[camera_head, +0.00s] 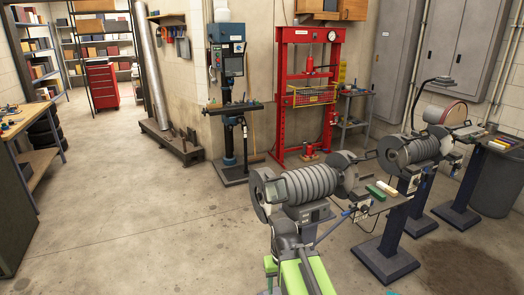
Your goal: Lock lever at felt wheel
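Several pedestal grinding or polishing machines stand in a row at the right. The nearest machine (310,184) has a ribbed grey body with a round grey wheel (267,192) at its left end. A small lever with a blue part (349,212) shows beside its tray. Farther back is another ribbed machine (410,151), and beyond it a drum-like wheel with a reddish rim (446,113). I cannot tell which wheel is the felt one, or whether any lever is locked. Green and grey parts at bottom centre look like my arm. I cannot make out gripper fingers.
Colored bars (382,190) lie on the nearest machine's tray. A red press (308,90) and a blue drill press (228,100) stand at the back. A grey bin (497,185) is at right. The concrete floor (130,225) at left is open.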

